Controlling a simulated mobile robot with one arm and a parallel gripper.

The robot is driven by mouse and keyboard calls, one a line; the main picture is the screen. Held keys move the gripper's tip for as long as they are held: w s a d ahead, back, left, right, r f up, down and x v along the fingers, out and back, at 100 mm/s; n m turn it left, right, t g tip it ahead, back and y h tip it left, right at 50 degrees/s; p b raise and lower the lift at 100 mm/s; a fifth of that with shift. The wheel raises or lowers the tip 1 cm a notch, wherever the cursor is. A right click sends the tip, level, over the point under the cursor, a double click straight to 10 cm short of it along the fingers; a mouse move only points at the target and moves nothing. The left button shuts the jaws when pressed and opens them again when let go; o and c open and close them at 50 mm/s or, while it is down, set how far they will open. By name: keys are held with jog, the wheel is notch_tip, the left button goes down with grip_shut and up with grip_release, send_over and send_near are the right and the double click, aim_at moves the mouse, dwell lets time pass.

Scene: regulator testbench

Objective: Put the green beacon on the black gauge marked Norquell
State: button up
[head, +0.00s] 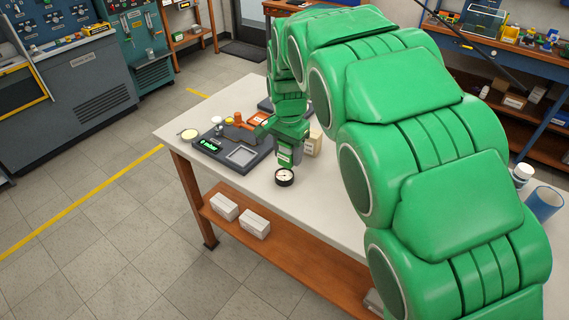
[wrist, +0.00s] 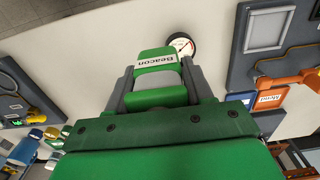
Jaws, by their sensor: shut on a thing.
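The green beacon (wrist: 153,61) has a white label reading "Beacon" in the wrist view. My gripper (wrist: 160,76) is shut on it, with a grey finger on each side. In the head view my gripper (head: 287,143) holds the beacon (head: 284,158) at the front of the bench. A round gauge with a black rim and white face (head: 284,177) sits just below the beacon in the picture. The beacon partly covers this gauge (wrist: 181,42) in the wrist view. Its marking is too small to read, and I cannot tell how high the beacon is above the bench.
A dark device with a green display (head: 208,146) and an orange part (head: 249,121) stand left of the gauge. A beige block (head: 314,141) is close on the right. A blue cup (head: 543,203) stands at the far right. The bench front beside the gauge is clear.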

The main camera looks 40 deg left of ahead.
jog(key=shift+w+a+f, duration=0.55)
jog(key=shift+a+f, duration=0.05)
jog(key=shift+f, duration=0.4)
jog(key=shift+w+a+f, duration=0.55)
jog(key=shift+a+f, duration=0.05)
jog(key=shift+f, duration=0.45)
jog(key=shift+w+a+f, duration=0.55)
jog(key=shift+a+f, duration=0.05)
jog(key=shift+f, duration=1.85)
jog(key=o, duration=1.1)
jog(key=shift+f, duration=0.1)
notch_tip(320, 180, up, 12)
jog(key=shift+r, duration=0.15)
